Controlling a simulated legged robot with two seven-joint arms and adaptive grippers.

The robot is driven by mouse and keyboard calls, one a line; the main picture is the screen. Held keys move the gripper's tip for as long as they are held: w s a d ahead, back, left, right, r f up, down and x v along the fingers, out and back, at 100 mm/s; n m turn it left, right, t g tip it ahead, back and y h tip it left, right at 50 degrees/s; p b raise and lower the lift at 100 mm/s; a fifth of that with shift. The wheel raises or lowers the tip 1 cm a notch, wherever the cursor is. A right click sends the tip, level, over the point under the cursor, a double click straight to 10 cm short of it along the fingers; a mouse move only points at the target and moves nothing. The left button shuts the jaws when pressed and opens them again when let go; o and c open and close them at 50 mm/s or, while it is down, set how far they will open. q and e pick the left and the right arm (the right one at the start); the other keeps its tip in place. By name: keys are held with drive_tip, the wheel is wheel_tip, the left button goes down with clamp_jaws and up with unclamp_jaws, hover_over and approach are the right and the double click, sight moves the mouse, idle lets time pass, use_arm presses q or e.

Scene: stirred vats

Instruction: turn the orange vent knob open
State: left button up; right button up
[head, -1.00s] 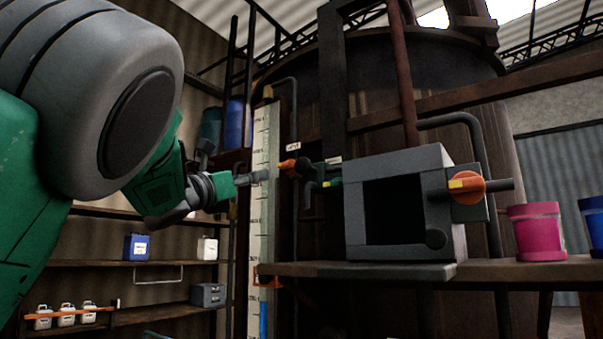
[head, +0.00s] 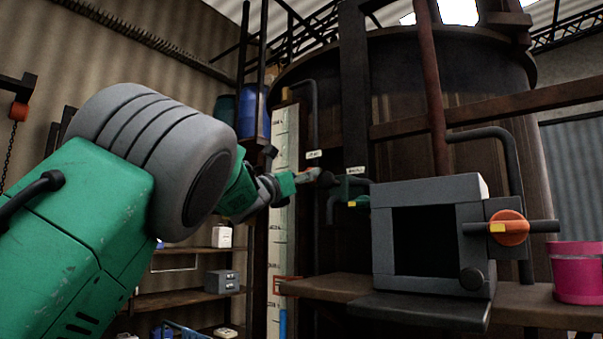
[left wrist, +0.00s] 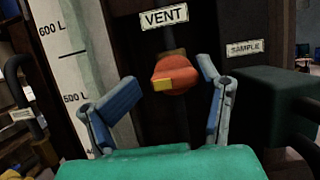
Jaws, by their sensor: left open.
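The orange vent knob (left wrist: 174,76) has a yellow mark at its lower left and sits under the VENT label (left wrist: 164,16) in the left wrist view. My left gripper (left wrist: 168,78) is open, with one finger to the left of the knob and one to the right. I see no finger clearly touching it. In the head view my left gripper (head: 303,176) reaches the front of the vat and largely hides the knob. My right gripper is not in view.
A green valve (head: 357,201) near the SAMPLE label (left wrist: 244,49) is just right of the vent. A grey box (head: 385,240) with another orange knob (head: 509,227) stands on the ledge, beside a pink cup (head: 577,272). A level scale (head: 284,220) is to the left.

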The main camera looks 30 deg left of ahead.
use_arm(q)
drive_tip(key=shift+w+f, duration=0.1)
drive_tip(key=shift+w, duration=0.05)
drive_tip(key=shift+d, duration=0.6)
drive_tip(key=shift+c, duration=0.8)
drive_tip(key=shift+s+d+r, duration=0.25)
drive_tip(key=shift+d, duration=0.1)
drive_tip(key=c, duration=1)
drive_tip(key=shift+a, duration=0.35)
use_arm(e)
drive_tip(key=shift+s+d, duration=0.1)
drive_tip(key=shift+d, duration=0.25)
use_arm(q)
drive_tip(key=shift+d, duration=0.1)
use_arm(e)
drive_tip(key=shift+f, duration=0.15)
